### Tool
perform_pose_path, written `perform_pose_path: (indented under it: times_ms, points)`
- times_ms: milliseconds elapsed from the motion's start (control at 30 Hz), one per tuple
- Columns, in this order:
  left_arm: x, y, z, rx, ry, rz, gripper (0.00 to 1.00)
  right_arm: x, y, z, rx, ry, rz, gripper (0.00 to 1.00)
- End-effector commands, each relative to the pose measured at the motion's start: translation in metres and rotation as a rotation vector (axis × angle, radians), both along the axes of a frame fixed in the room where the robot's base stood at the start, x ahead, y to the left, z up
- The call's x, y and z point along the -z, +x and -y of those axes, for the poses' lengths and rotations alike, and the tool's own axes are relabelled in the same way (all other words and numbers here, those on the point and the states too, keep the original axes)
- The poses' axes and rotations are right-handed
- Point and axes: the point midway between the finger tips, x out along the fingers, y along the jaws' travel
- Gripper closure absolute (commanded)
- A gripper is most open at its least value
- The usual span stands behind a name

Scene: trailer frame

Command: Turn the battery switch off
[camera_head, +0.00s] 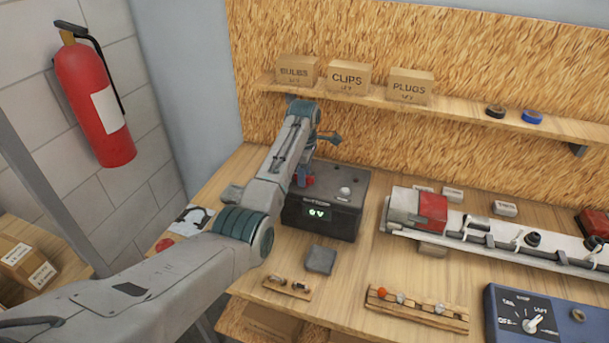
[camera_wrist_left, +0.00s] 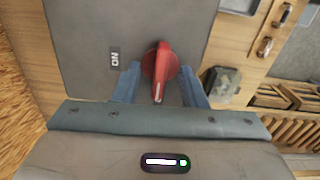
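The battery (camera_head: 325,218) is a dark box on the bench with a green display on its front that seems to read 0V. Its red battery switch (camera_wrist_left: 160,66) shows in the left wrist view on the grey battery top (camera_wrist_left: 88,30). The white line on its handle points down the picture, towards my gripper's body. My left gripper (camera_wrist_left: 159,76) is open, with one finger on each side of the switch; I cannot tell whether either touches. In the head view my arm partly hides the switch. My right gripper is not in view.
A shelf (camera_head: 455,112) with labelled boxes and tape rolls runs above the bench. A white light bar (camera_head: 480,240) lies right of the battery. A blue control box (camera_head: 545,315) and a wooden rack (camera_head: 415,308) stand in front. A grey block (camera_head: 320,259) is near the battery.

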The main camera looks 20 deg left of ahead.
Motion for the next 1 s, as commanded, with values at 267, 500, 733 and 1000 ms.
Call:
perform_pose_path:
  times_ms: [267, 500, 733, 1000]
  points:
    - [-0.009, 0.000, 0.000, 0.001, 0.000, 0.002, 0.62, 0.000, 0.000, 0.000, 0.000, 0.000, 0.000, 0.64]
    - [-0.028, 0.000, 0.000, 0.001, 0.000, 0.001, 0.62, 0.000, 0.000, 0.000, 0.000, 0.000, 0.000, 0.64]
    - [-0.047, 0.000, 0.000, 0.001, 0.000, 0.001, 0.62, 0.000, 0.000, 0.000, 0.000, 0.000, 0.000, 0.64]
    - [-0.059, 0.000, 0.000, 0.001, 0.000, -0.001, 0.62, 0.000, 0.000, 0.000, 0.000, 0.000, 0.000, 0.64]
